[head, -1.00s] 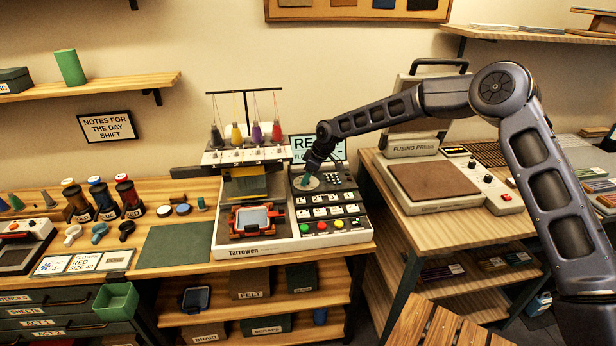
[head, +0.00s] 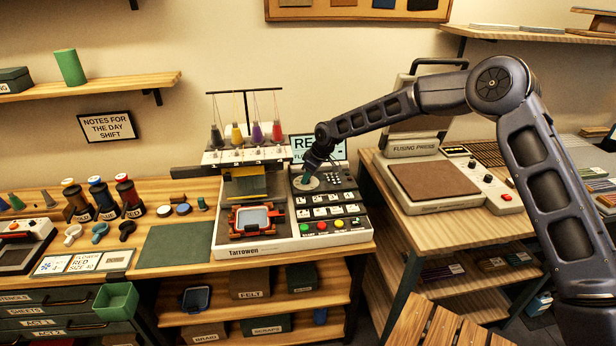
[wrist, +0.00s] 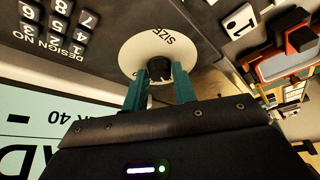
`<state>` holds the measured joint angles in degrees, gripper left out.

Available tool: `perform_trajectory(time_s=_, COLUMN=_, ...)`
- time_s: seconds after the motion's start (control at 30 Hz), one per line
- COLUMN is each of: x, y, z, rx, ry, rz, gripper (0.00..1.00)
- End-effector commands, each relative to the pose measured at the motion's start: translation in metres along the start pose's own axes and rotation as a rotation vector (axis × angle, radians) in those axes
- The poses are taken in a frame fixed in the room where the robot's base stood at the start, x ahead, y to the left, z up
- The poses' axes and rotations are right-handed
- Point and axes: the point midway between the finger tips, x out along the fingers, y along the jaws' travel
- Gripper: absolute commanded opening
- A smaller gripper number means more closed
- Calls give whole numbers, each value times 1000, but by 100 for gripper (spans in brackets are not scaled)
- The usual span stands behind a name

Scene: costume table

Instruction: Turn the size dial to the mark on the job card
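The size dial is a white disc (wrist: 134,50) marked SIZE with a black knob (wrist: 160,66) at its centre in the wrist view. In the head view it is a pale disc (head: 300,184) on the embroidery machine's panel, partly covered by my gripper (head: 312,175). My gripper's two green fingers (wrist: 161,72) stand on either side of the knob and appear to touch it. The dial's pointer and scale marks cannot be read. The job card (head: 82,264) lies at the table's front left and reads flower, red, size 40.
The machine (head: 262,250) carries number keys (wrist: 72,22), coloured buttons (head: 322,226), thread cones (head: 237,135) and a hoop (head: 252,220). A display (wrist: 40,125) close to my gripper shows 40. A fusing press (head: 435,180) stands to the right. A green mat (head: 178,245) lies bare to the left.

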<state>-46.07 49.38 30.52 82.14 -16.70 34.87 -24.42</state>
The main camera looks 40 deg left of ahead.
Motion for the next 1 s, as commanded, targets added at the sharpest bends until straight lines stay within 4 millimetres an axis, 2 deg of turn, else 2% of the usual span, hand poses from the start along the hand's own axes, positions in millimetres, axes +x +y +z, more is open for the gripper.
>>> perform_trajectory(time_s=0.03, x=0, y=0, z=0, rx=0, ry=0, rz=0, gripper=37)
perform_trajectory(time_s=0.1, x=0, y=0, z=0, rx=0, ry=0, rz=0, gripper=48)
perform_trajectory(time_s=0.47, x=-5, y=0, z=0, rx=0, ry=0, rz=0, gripper=48)
perform_trajectory(time_s=0.57, x=-16, y=1, z=0, rx=0, ry=1, rz=2, gripper=48)
perform_trajectory(time_s=1.0, x=-90, y=1, z=0, rx=0, ry=1, rz=2, gripper=48)
